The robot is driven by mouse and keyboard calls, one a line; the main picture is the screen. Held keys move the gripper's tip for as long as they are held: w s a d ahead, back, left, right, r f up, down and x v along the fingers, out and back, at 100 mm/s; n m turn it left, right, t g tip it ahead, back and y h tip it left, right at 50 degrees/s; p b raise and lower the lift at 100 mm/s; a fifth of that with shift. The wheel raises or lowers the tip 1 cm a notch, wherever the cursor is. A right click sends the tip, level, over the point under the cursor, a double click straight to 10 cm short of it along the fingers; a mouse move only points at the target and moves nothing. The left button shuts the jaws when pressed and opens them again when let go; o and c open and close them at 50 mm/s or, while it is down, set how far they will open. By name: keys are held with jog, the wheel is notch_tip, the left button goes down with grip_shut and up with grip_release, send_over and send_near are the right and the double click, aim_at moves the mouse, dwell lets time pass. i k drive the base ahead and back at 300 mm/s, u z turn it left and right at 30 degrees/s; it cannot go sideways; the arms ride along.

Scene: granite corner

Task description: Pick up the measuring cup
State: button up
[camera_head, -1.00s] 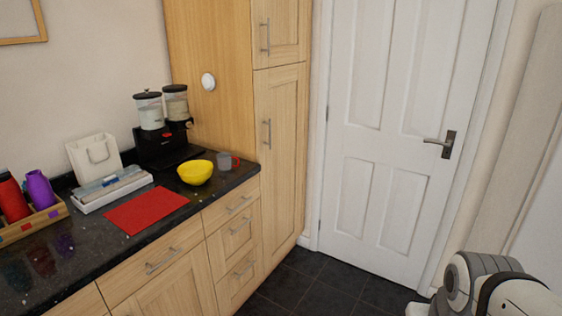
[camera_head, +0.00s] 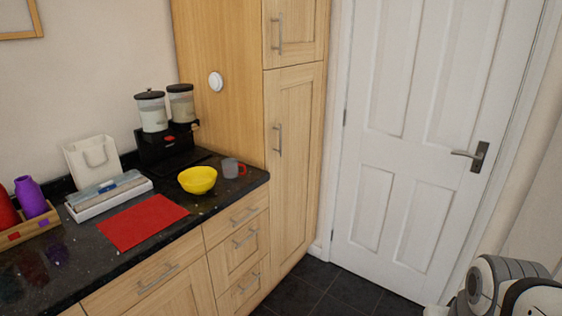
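The measuring cup (camera_head: 230,168) is a small grey, see-through cup with a red handle on its right side. It stands upright on the dark granite counter (camera_head: 85,262), near the counter's right end and close to the tall wooden cabinet. A yellow bowl (camera_head: 197,180) stands just to its left and a little nearer to me. Part of my arm shows at the lower right, well away from the cup. My gripper is not in view.
A black double dispenser (camera_head: 165,141) stands behind the bowl. A red mat (camera_head: 142,219) lies in front, with a white tray (camera_head: 109,198), a white bag (camera_head: 93,160) and a wooden box with bottles (camera_head: 29,230) to the left. The tall cabinet (camera_head: 296,165) borders the counter's right end. Dark floor (camera_head: 330,292) is clear.

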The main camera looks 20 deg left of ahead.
aim_at(234, 169)
jog(key=z, duration=0.05)
jog(key=i, duration=2.55)
jog(key=u, duration=3)
jog(key=i, duration=1)
jog(key=z, duration=0.05)
